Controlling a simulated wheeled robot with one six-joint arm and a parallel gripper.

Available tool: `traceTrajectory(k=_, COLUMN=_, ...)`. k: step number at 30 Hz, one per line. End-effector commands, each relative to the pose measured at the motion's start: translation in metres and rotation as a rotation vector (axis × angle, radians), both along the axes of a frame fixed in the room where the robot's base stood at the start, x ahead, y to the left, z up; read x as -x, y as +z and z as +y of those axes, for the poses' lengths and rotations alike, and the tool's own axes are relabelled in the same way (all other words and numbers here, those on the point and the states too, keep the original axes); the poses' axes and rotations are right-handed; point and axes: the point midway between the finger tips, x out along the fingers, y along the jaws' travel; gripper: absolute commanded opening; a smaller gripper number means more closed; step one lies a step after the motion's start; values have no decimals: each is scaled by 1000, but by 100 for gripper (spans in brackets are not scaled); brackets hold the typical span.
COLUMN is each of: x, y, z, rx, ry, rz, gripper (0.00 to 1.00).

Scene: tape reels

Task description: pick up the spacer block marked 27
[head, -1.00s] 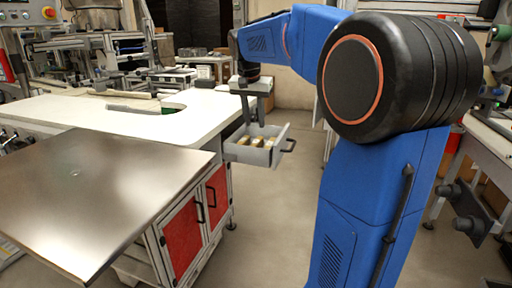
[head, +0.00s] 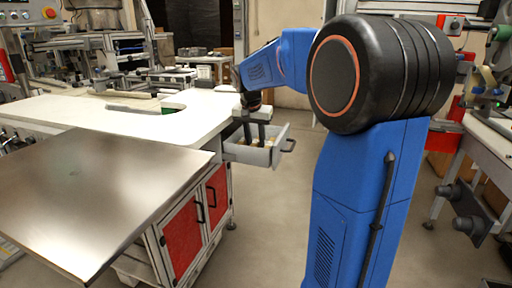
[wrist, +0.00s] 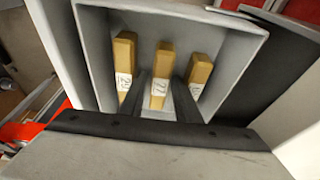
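An open grey drawer (head: 246,155) juts from the cabinet in the head view. In the wrist view the drawer (wrist: 90,52) holds three tan blocks with white labels. The middle block (wrist: 163,62) has a label that looks like 27, though the last digit is unclear. The left block (wrist: 124,50) has a label that seems to read 20. The right block (wrist: 199,68) has a label partly covered by a finger. My gripper (wrist: 161,82) is open and points down into the drawer, one dark finger on each side of the middle block. Contact with the block cannot be made out.
A white worktop (head: 60,108) and a bare metal table (head: 100,190) lie to the left. The floor right of the drawer is clear.

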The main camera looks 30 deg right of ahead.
Motion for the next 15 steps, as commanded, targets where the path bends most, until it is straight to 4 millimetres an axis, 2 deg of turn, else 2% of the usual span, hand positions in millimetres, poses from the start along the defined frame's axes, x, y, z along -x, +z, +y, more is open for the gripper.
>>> traceTrajectory(k=4, x=0, y=0, z=0, rx=0, ry=0, rz=0, gripper=30)
traceTrajectory(k=5, x=0, y=0, z=0, rx=0, ry=0, rz=0, gripper=25)
traceTrajectory(k=8, x=0, y=0, z=0, rx=0, ry=0, rz=0, gripper=1)
traceTrajectory(k=15, x=0, y=1, z=0, rx=0, ry=0, rz=0, gripper=0)
